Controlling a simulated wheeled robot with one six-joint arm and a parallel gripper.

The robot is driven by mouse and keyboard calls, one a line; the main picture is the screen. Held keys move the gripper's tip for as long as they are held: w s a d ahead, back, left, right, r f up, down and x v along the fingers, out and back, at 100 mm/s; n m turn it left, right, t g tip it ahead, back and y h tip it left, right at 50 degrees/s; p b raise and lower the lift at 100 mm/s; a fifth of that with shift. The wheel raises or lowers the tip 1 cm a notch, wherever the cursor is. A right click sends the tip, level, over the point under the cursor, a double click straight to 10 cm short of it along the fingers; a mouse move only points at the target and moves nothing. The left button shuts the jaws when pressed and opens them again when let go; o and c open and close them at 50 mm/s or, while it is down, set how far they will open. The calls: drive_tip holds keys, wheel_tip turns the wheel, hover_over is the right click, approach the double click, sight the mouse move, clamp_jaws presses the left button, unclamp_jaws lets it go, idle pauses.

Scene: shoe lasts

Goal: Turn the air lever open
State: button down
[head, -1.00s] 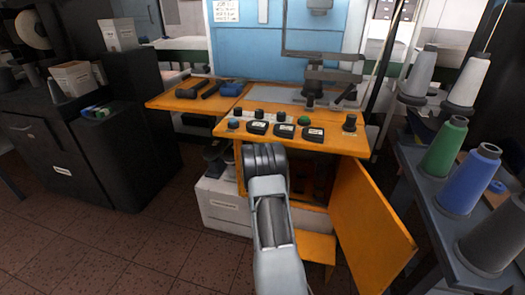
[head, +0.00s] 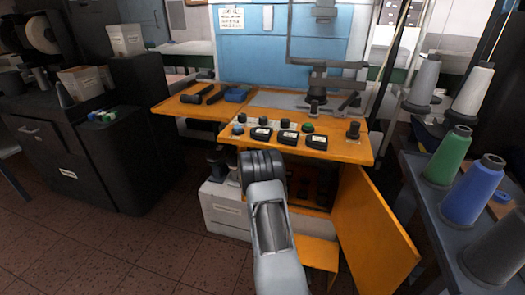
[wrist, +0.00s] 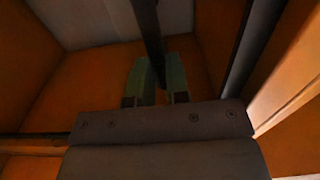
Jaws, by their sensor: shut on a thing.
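The dark bar (wrist: 147,30), which looks like the air lever, runs down from the top of the wrist view inside the orange cabinet. My gripper (wrist: 158,75) has two greenish fingers, one on each side of the bar, and is shut on it. The bar's far end and pivot are out of view, so I cannot tell how far it is turned. In the head view my own arm reaches toward the cabinet under the orange bench (head: 345,150) and hides the gripper and the lever.
An orange door (head: 372,225) hangs open on the right of the cabinet. A grey shelf with thread cones (head: 470,190) stands at right, a dark cabinet (head: 120,150) at left. Knobs and small black boxes (head: 288,138) line the bench front. The floor at left is clear.

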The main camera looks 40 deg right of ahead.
drive_tip(key=shift+w+r, duration=0.1)
drive_tip(key=shift+r, duration=0.1)
drive_tip(key=c, duration=1.1)
unclamp_jaws()
drive_tip(key=shift+f, duration=0.15)
drive_tip(key=p+v, duration=0.2)
drive_tip(key=v, duration=1.1)
drive_tip(key=shift+s+a, duration=0.25)
drive_tip(key=shift+a, duration=0.1)
